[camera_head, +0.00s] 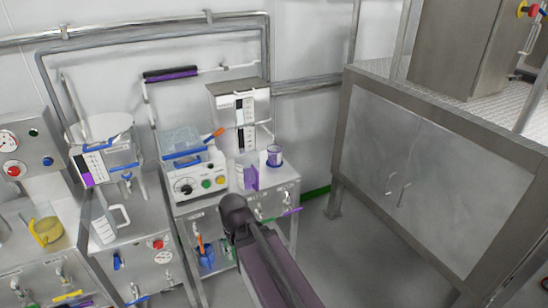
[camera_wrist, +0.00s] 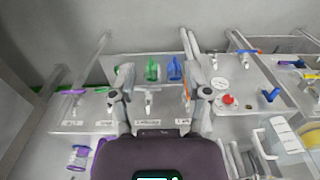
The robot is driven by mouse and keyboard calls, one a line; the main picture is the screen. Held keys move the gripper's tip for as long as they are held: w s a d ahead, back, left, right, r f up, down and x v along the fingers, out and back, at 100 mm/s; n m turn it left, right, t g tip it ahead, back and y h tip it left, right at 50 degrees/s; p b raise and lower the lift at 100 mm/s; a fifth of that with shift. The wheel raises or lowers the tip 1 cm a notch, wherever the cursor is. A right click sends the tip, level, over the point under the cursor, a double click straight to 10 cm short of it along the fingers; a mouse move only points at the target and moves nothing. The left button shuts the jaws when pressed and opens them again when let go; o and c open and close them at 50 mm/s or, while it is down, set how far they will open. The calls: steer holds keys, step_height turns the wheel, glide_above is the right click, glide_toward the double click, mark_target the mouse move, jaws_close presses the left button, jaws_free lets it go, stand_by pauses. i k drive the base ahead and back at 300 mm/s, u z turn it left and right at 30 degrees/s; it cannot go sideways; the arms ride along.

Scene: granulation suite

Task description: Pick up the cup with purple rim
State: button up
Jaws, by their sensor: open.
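The cup with purple rim (camera_head: 274,155) is a small clear cup standing upright near the back right of the rightmost bench top in the head view. In the wrist view a purple-banded cup (camera_wrist: 78,157) shows at the lower left, beside the left finger and apart from it. My gripper (camera_wrist: 162,97) is open and empty, with its two fingers spread over the bench front. In the head view my dark arm reaches up from the bottom centre, in front of and below the cup; the fingertips cannot be made out there.
A purple and white item (camera_head: 250,177) stands close left of the cup, near a machine with coloured buttons (camera_head: 197,184). Valves with purple (camera_head: 290,211) and other handles stick out of the bench front. A large steel cabinet (camera_head: 430,170) stands right, with free floor between.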

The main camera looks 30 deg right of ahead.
mark_target(274, 156)
steer(key=k, duration=0.65)
steer(key=z, duration=0.45)
steer(key=i, duration=1.45)
steer(key=z, duration=0.15)
